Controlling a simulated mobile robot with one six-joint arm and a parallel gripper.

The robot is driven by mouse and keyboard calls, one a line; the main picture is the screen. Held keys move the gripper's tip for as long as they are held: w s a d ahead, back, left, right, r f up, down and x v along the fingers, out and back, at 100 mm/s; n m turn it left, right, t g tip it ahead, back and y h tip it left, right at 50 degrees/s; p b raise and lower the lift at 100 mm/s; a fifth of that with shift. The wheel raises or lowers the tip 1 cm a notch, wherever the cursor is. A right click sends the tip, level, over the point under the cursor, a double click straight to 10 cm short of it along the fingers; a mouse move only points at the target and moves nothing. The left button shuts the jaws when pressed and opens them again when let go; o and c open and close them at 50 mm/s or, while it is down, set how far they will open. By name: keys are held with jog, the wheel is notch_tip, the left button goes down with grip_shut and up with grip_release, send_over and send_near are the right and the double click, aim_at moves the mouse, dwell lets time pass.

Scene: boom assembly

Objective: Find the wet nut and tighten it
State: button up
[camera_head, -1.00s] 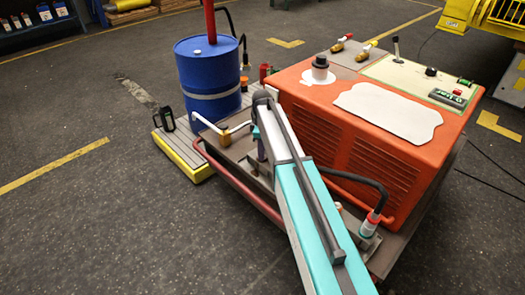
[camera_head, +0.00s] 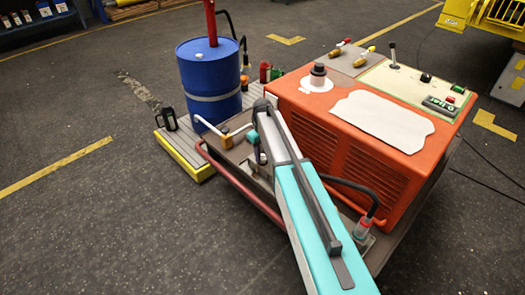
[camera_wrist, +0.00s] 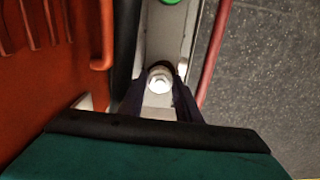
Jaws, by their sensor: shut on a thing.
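In the wrist view, a pale, shiny round nut (camera_wrist: 161,79) sits on a grey metal strip between the dark fingers of my gripper (camera_wrist: 160,98). The fingers are shut on it, one on each side; their contact is partly in shadow. I cannot tell whether its surface is wet. In the head view, my teal arm reaches to the near side of the orange power unit (camera_head: 330,150). There my gripper (camera_head: 262,160) is low over the grey base plate, and the nut is hidden.
A red rail (camera_head: 240,185) runs along the plate's edge. A black hose joins a red-ringed fitting (camera_head: 362,229) beside my arm. A blue drum (camera_head: 209,75) stands on a yellow-edged pallet (camera_head: 190,160). A white sheet (camera_head: 382,125) lies on the unit. Floor at left is clear.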

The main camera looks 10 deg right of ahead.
aim_at(262, 157)
jog(key=shift+m+p, duration=0.65)
jog(key=shift+m, duration=0.55)
jog(key=o, duration=1.1)
jog(key=shift+c, duration=0.2)
jog(key=shift+r, duration=0.15)
notch_tip(262, 157, up, 14)
jog(key=shift+f+p, duration=0.25)
jog(key=shift+p, duration=0.2)
